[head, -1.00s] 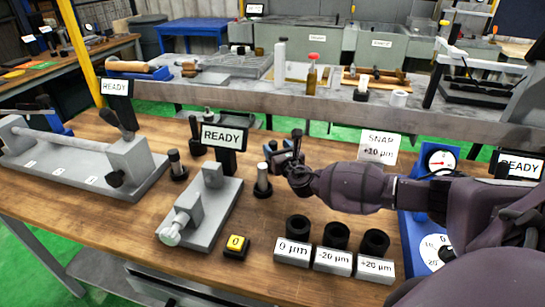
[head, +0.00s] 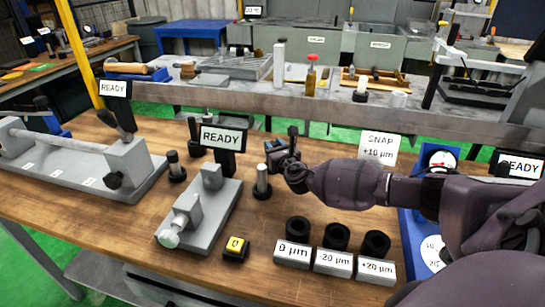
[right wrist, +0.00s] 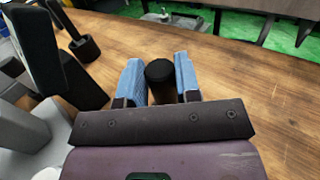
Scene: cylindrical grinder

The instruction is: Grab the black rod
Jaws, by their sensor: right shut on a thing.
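The black rod (right wrist: 160,78) stands between the two blue fingertips of my right gripper (right wrist: 158,80) in the right wrist view. Its round dark top shows, while its lower part is hidden behind the gripper body. In the head view my right gripper (head: 277,152) is above the wooden table, behind a silver pin in a black base (head: 262,182). It is shut on the black rod. The rod is mostly hidden by the gripper there, and I cannot tell if its foot touches the table. My left gripper is not in view.
A grey fixture (head: 205,212) with a READY screen (head: 222,138) stands left of the gripper. A dark pin in a base (head: 175,168), a yellow button (head: 235,248) and labelled blocks with black rings (head: 334,262) are nearby. A blue gauge stand (head: 415,215) is at right.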

